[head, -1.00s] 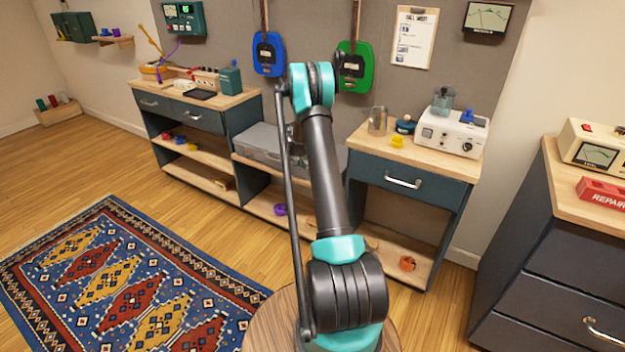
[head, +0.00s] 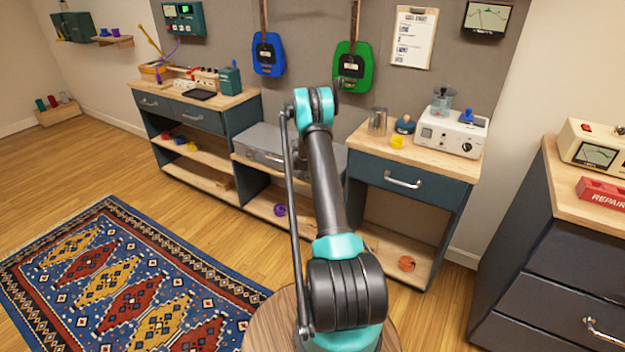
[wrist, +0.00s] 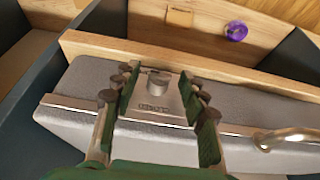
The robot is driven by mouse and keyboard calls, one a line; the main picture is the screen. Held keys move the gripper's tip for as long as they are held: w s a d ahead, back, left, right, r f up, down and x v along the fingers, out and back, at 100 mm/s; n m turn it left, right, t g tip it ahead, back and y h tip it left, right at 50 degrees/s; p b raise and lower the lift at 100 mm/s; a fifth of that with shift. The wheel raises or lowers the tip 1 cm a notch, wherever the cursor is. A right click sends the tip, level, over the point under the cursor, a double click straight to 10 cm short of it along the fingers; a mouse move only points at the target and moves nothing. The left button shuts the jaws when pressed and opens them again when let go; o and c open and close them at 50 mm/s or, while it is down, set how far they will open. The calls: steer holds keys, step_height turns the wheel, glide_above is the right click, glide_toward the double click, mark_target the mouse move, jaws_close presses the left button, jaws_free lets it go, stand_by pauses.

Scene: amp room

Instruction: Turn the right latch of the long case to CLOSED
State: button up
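The long grey case (head: 262,136) lies on the low middle bench in the head view, its right part hidden behind my arm. The wrist view shows the case (wrist: 85,82) close up, with part of its metal carrying handle (wrist: 285,136) at the right. A small metal latch knob (wrist: 158,79) stands on a plate (wrist: 154,108) whose lettering is too blurred to read. My gripper (wrist: 159,88) is open, with one finger on each side of the latch in the picture. Contact with the knob cannot be told. My arm hides the gripper in the head view.
A wooden ledge (wrist: 190,62) runs along the case in the wrist view, and a purple ring (wrist: 237,31) lies beyond it. Drawer units flank the case: the left unit (head: 195,116) and the right unit (head: 405,182). Blue (head: 268,55) and green (head: 352,68) instruments hang above.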

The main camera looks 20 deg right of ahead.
jaws_close()
steer(key=shift+w+a+f+n+g+h, duration=0.15)
steer(key=shift+n+g+h, duration=0.1)
steer(key=shift+g+h, duration=0.55)
steer(key=shift+w+a+n+g+h, duration=0.1)
steer(key=shift+w+n+g+h, duration=0.1)
steer(key=shift+g+h, duration=0.6)
steer(key=shift+w+a+f+n+g+h, duration=0.1)
steer(key=shift+n+g+h, duration=0.15)
steer(key=shift+g+h, duration=0.55)
steer(key=shift+r+g, duration=0.1)
steer(key=shift+g, duration=0.2)
steer(key=shift+o, duration=0.7)
jaws_free()
